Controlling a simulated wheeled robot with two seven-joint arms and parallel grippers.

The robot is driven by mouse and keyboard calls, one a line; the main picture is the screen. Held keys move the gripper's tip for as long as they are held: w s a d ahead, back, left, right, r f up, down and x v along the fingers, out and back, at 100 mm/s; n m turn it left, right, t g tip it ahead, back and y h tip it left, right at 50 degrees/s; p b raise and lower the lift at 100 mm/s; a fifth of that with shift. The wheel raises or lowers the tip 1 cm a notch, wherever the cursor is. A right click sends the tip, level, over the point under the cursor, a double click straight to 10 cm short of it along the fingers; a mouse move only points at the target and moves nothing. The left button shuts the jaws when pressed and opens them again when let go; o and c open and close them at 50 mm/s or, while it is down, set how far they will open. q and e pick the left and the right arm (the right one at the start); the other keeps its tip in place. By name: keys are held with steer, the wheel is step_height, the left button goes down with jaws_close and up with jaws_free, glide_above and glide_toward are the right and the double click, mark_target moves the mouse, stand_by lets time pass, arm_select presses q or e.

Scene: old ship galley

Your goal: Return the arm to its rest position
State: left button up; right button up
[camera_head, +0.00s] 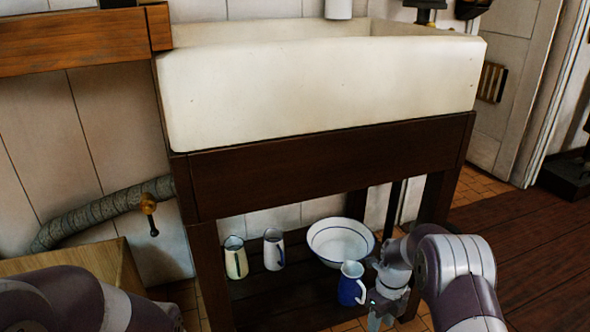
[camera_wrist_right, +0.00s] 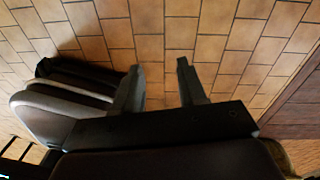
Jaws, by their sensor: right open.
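My right arm reaches in from the lower right in the head view. Its gripper (camera_head: 380,318) points down beside the right front of the low shelf, at the picture's bottom edge. In the right wrist view the two fingers of the gripper (camera_wrist_right: 160,75) stand apart with nothing between them, over bare floor tiles. My left arm shows only as links at the lower left of the head view; its gripper is out of view.
A white sink (camera_head: 320,95) sits on a dark wooden stand (camera_head: 330,165). Its low shelf holds a cream jug (camera_head: 236,262), a white jug (camera_head: 274,252), a white basin (camera_head: 340,243) and a blue jug (camera_head: 351,290) close to my right wrist. A wooden box (camera_head: 95,262) stands left. Tiled floor (camera_wrist_right: 165,45) is clear.

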steer(key=s+a+r+n+t+p, duration=0.1)
steer(key=s+r+n+p, duration=0.6)
steer(key=s+r+n, duration=0.6)
steer(key=s+a+r+n+t+p, duration=0.1)
steer(key=s+r+n+p, duration=0.65)
steer(key=r+n, duration=0.7)
arm_select(q)
step_height(320, 180, up, 53)
steer(key=p, duration=3.9)
steer(key=shift+w, duration=0.45)
arm_select(e)
step_height(320, 180, up, 37)
steer(key=n, duration=0.3)
steer(key=shift+w+a, duration=0.3)
steer(key=shift+a, duration=0.05)
arm_select(q)
steer(key=shift+r, duration=0.1)
